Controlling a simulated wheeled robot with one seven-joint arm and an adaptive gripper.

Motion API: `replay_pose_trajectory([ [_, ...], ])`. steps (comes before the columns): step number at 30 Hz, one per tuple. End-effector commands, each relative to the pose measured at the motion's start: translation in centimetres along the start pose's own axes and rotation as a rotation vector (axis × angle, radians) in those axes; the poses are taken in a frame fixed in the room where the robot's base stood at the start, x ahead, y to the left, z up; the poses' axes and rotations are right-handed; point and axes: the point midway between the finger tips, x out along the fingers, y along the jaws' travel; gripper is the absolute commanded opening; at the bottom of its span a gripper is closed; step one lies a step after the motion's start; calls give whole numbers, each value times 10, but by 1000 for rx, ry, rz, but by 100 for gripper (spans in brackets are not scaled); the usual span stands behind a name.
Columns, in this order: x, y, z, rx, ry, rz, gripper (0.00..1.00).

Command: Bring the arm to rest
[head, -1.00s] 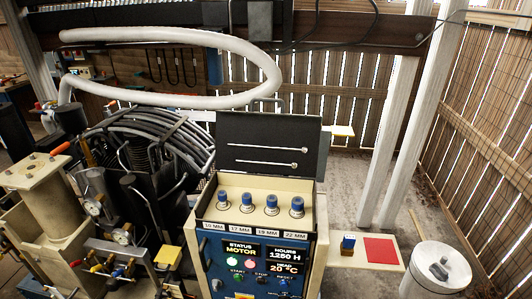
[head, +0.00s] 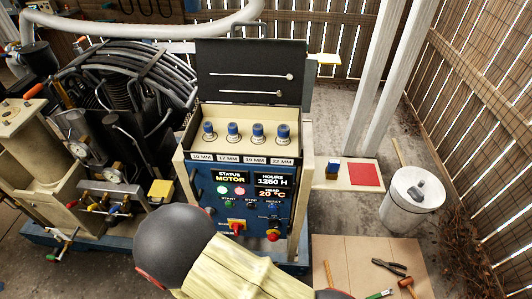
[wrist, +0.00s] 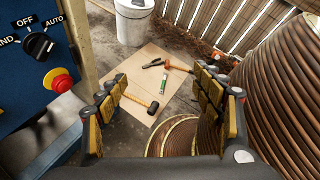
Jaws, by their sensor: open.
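My gripper (wrist: 160,76) is open in the wrist view, with its two yellow-padded fingers spread wide and nothing between them. It is in the air to the right of the blue control panel (wrist: 32,65), above a cardboard sheet with tools. In the head view my arm (head: 225,262), with a dark round joint and a pale yellowish link, enters at the bottom edge in front of the compressor's panel (head: 222,205). My gripper's fingers are hidden or out of frame there.
The cardboard sheet (head: 355,250) holds pliers (head: 389,266) and a mallet (head: 407,285). A white bin (head: 410,200) stands right. The wrist view shows a red stop button (wrist: 61,85) at left and a large brown coil (wrist: 285,90) close at right. An open socket case (head: 250,140) sits atop the panel.

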Motion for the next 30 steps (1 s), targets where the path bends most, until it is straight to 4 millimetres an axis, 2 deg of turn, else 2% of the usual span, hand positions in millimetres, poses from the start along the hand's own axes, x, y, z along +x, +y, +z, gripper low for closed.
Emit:
replay_pose_trajectory([
  [1,-6,-7,14,107,73,-43,67],
  [6,-25,-31,48,442,290,-194,67],
  [11,-44,-47,81,740,477,-329,67],
  [18,-67,-66,138,1151,732,-507,67],
  [24,-78,-83,192,1456,926,-607,67],
  [30,-81,-107,251,1728,1094,-634,67],
])
